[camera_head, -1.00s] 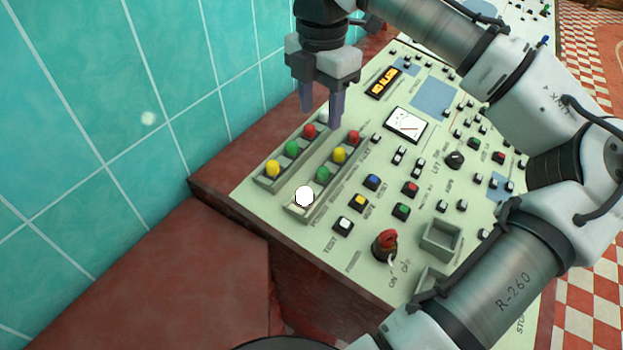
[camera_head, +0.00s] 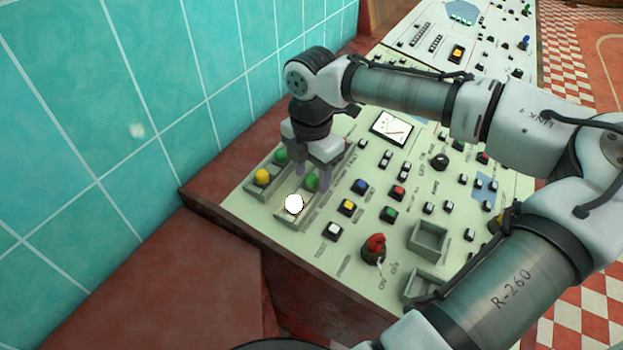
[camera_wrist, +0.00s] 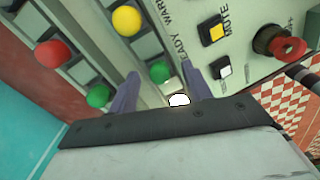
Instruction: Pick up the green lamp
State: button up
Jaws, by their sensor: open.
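Two green lamps show. One green lamp (camera_head: 312,181) sits in the right-hand tray (camera_head: 283,217), behind the white lamp (camera_head: 293,203); the other green lamp (camera_head: 281,156) sits in the left-hand tray (camera_head: 256,194), behind a yellow lamp (camera_head: 263,177). My gripper (camera_head: 311,176) is open, pointing down over the right-hand tray. In the wrist view, the right-hand tray's green lamp (camera_wrist: 160,71) shows between the two fingertips of my gripper (camera_wrist: 161,70). The other green lamp (camera_wrist: 98,95) is outside the left finger. I cannot tell the fingertips' exact height beside the lamp.
A red lamp (camera_wrist: 51,54) and another yellow lamp (camera_wrist: 126,20) stand in the trays, hidden by my gripper in the head view. Buttons, a red knob (camera_head: 375,246) and an empty grey box (camera_head: 428,240) lie right. The teal tiled wall (camera_head: 120,100) rises left.

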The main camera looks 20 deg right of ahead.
aim_at(312, 176)
jog(key=shift+f, duration=0.2)
jog(key=c, duration=1.1)
jog(key=shift+o, duration=0.2)
jog(key=shift+r, duration=0.15)
notch_tip(312, 176, up, 20)
jog(key=b, duration=0.1)
